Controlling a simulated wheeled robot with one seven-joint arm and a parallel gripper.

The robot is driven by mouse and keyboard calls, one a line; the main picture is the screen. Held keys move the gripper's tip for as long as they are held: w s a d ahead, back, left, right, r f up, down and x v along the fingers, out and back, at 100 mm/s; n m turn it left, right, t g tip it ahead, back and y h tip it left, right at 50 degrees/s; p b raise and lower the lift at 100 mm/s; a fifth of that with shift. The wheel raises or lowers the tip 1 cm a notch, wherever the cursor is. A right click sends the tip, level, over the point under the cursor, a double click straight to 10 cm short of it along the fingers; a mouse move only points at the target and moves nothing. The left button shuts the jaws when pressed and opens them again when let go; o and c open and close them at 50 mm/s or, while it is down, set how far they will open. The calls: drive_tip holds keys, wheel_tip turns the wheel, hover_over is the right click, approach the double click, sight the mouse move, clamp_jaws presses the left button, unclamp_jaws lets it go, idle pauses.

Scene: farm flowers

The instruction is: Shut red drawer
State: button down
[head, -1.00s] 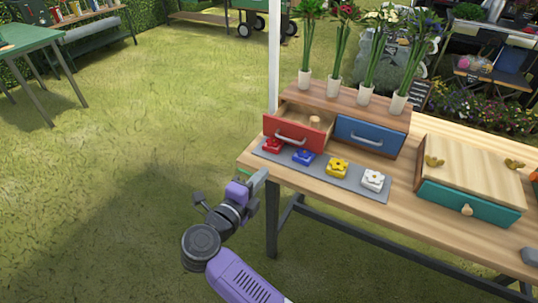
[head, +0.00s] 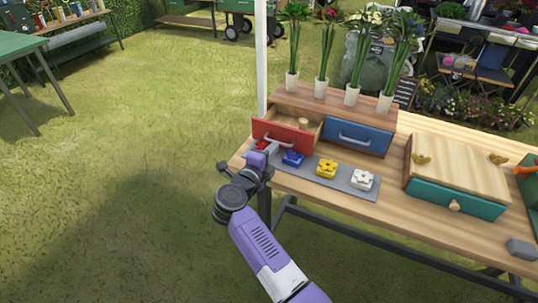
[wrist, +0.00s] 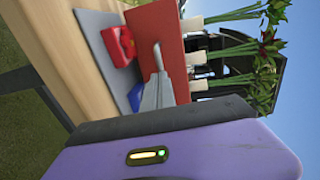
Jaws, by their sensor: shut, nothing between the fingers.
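The red drawer (head: 285,134) stands pulled out at the left of the wooden cabinet (head: 331,107), its inside visible from above with a small light wooden cylinder (head: 303,123) in it. My gripper (head: 271,149) is shut and empty, just in front of the red drawer's front, low and near its handle. In the wrist view the red front (wrist: 174,60) and its handle (wrist: 157,56) show just beyond the grey fingers (wrist: 154,93). I cannot tell whether the fingers touch the drawer.
The blue drawer (head: 357,138) beside it is shut. A grey mat (head: 335,182) in front holds red, blue, yellow and white flower blocks; my gripper partly hides the red one. Vases with flowers (head: 322,88) stand on the cabinet. A teal-drawer box (head: 457,197) stands at right.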

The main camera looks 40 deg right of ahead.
sight(288, 128)
drive_tip(key=x, duration=0.3)
drive_tip(key=r+x, duration=0.1)
drive_tip(key=x, duration=0.7)
drive_tip(key=shift+d+r+p, duration=0.15)
drive_tip(key=shift+r+p, duration=0.05)
drive_tip(key=shift+p, duration=0.1)
drive_tip(key=shift+w+d+r, duration=0.1)
drive_tip(key=shift+d, duration=0.2)
